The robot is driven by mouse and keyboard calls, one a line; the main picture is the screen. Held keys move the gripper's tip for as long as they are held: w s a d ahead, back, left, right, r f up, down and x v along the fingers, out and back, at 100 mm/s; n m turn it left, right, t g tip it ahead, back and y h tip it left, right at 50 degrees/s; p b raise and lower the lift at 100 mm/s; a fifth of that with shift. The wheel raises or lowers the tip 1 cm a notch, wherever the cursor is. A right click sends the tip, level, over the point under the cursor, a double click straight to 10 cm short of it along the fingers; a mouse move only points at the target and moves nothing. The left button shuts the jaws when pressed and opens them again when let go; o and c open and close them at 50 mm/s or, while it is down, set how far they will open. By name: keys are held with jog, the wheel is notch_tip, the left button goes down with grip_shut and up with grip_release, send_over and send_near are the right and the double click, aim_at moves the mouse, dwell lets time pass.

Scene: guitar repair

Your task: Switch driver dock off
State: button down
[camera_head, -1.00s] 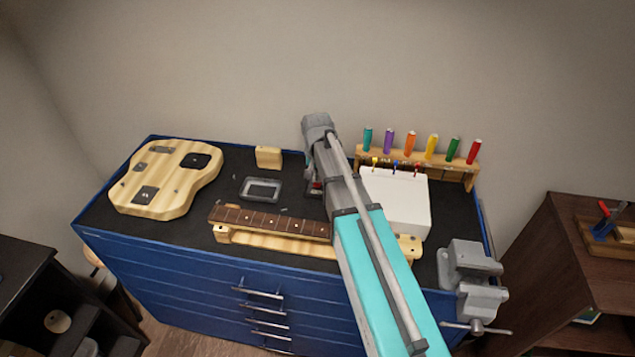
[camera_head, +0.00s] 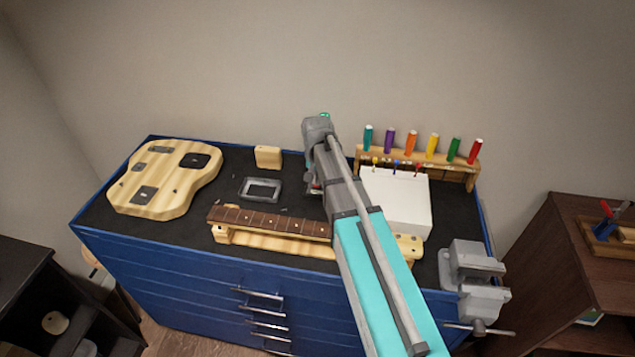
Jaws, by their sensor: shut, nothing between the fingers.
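My gripper (camera_head: 315,182) points down over the back middle of the blue bench, mostly hidden by my own arm. It is shut and empty. A small red and dark part shows beside it, low down, and I cannot tell what it belongs to. A small green spot (camera_head: 324,115) shows just above the top of my wrist; I cannot tell whether it is a light on the driver dock. The driver dock and its switch cannot be made out for certain; my arm covers that part of the bench. Whether the gripper touches anything is hidden.
A guitar body (camera_head: 165,178) lies left on the blue bench (camera_head: 190,258), with a grey tray (camera_head: 246,190) and wooden block (camera_head: 268,157) nearby. A fretted neck (camera_head: 270,221) lies in front. A white box (camera_head: 405,210), driver rack (camera_head: 455,166) and vise (camera_head: 470,280) stand right.

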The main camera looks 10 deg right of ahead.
jog(key=shift+f, duration=0.25)
jog(key=shift+r, duration=0.15)
jog(key=shift+r+p, duration=3.35)
jog(key=shift+r, duration=0.05)
jog(key=s+d+n, duration=0.1)
jog(key=s+n, duration=0.3)
jog(key=s, duration=1.4)
jog(key=shift+s+n, duration=0.15)
jog(key=shift+n, duration=0.15)
